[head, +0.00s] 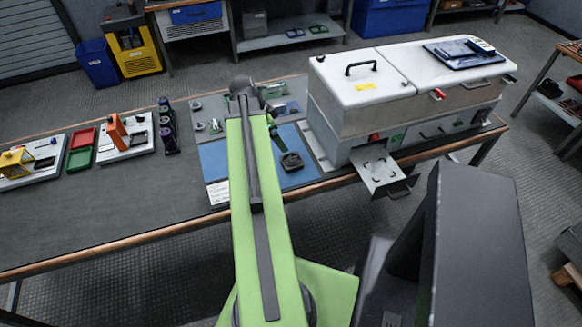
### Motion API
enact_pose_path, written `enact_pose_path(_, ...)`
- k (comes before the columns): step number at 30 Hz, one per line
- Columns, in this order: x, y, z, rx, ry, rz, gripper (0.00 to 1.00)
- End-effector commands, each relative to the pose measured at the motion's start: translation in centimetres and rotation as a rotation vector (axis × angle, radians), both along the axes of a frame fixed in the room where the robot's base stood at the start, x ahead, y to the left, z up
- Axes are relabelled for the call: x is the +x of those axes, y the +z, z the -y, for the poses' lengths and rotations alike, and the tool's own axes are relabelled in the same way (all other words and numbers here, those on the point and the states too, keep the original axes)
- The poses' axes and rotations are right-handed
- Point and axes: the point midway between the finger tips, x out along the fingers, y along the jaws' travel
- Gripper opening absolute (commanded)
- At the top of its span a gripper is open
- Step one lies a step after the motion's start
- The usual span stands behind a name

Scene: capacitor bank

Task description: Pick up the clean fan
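A small dark, rounded part (291,161) lies on the blue mat (300,178) on the bench, just right of my green arm. It may be a fan, but it is too small to be sure, and I cannot tell whether it is clean. My arm reaches forward over the bench and covers the middle of the mat. My gripper cannot be made out; it seems hidden behind the arm. A dark green piece beside the arm, above the dark part, is unclear.
A white-topped cabinet (385,85) stands on the bench's right, with an open drawer (380,170) jutting past the front edge. Red (83,138) and green (79,160) trays and small fixtures sit on the left. The bench's front left is clear.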

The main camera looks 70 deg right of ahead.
Motion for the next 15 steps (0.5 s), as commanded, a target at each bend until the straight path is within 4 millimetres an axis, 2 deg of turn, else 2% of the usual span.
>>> enact_pose_path(1,-0.2,-1.7,0.3,0.0,-0.001,0.0,0.98)
enact_pose_path(6,-1.2,-5.4,1.2,0.0,0.0,0.0,0.98)
enact_pose_path(12,-2.4,-9.4,2.4,0.001,0.0,0.001,0.98)
enact_pose_path(15,-2.8,-10.5,2.8,0.001,0.001,0.0,0.98)
